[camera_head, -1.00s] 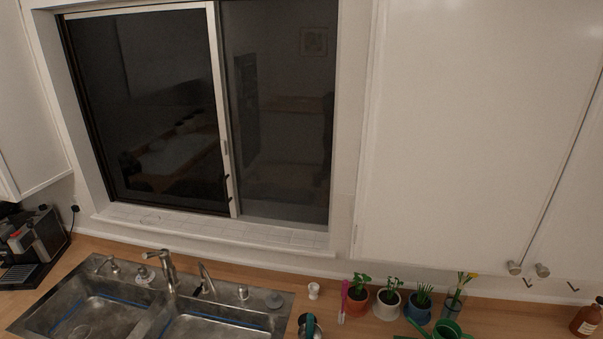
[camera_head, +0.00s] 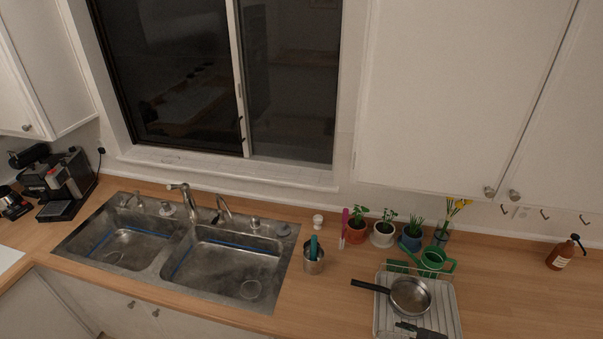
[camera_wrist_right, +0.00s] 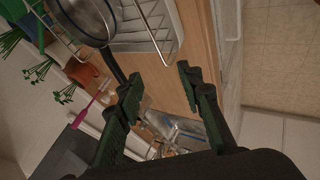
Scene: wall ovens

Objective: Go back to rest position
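My right gripper (camera_wrist_right: 158,82) shows in the right wrist view, with its two dark, green-padded fingers spread apart and nothing between them. The wooden counter, the dish rack and a pan lie beyond the fingers. In the head view a dark shape (camera_head: 420,331) cuts in at the bottom edge over the front of the rack; it looks like the tip of my right gripper, but too little shows to be sure. My left gripper is in neither view.
A dish rack (camera_head: 451,311) holds a steel pan (camera_head: 410,296). Behind stand a green watering can (camera_head: 435,261) and several potted plants. A steel cup (camera_head: 314,262) stands beside the double sink (camera_head: 232,262). A brown bottle (camera_head: 563,255) is at right.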

